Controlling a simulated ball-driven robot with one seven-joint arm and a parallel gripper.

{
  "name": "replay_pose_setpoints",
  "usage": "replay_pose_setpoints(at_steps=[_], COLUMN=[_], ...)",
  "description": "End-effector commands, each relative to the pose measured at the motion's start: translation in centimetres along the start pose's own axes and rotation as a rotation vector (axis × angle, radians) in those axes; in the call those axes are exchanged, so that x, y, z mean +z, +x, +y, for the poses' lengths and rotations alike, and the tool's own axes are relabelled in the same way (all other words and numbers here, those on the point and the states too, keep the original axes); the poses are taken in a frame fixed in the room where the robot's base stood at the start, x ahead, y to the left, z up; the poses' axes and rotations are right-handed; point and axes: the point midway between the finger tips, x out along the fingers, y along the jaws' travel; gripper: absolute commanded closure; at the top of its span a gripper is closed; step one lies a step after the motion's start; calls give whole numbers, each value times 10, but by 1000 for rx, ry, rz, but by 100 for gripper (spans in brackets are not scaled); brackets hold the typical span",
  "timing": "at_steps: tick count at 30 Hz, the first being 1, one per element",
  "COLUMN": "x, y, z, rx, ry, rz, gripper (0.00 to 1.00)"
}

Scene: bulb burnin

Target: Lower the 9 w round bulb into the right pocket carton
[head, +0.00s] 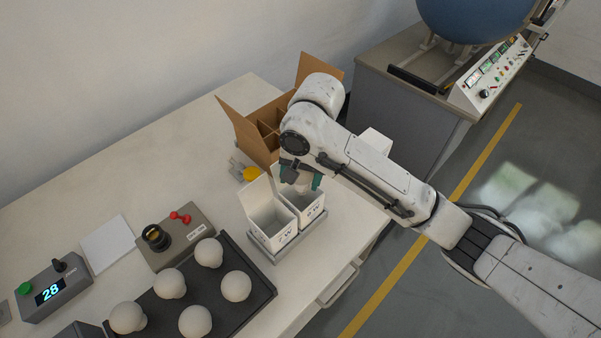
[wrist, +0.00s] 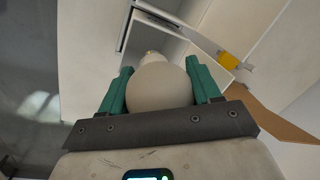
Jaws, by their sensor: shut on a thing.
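My gripper (head: 301,178) is above the two white pocket cartons at the table's right edge, with its green fingers pointing down. In the wrist view the green fingers (wrist: 160,78) are shut on the round white bulb (wrist: 158,88), whose small base end points away from the gripper. The right pocket carton (head: 313,214) has an open top and sits directly below my gripper. The left pocket carton (head: 268,220), marked 7 W, is open and looks empty. In the wrist view the bulb covers part of a white carton opening (wrist: 172,47); its depth inside is hard to tell.
A brown divided box (head: 245,135) with raised flaps stands behind the cartons, with a yellow item (head: 251,174) close by. A dark tray (head: 258,290) holds several round bulbs at the front. A tester box (head: 182,250) and a display reading 28 (head: 50,292) are to the left.

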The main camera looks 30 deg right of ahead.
Motion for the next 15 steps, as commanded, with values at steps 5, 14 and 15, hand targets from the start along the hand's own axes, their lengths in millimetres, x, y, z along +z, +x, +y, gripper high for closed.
replay_pose_setpoints(at_steps=[5,14,15], x=[0,0,0], y=[10,23,25], z=[1,3,3], rx=[0,0,0], ry=[2,1,1], rz=[-1,0,-1], gripper=[67,67,67])
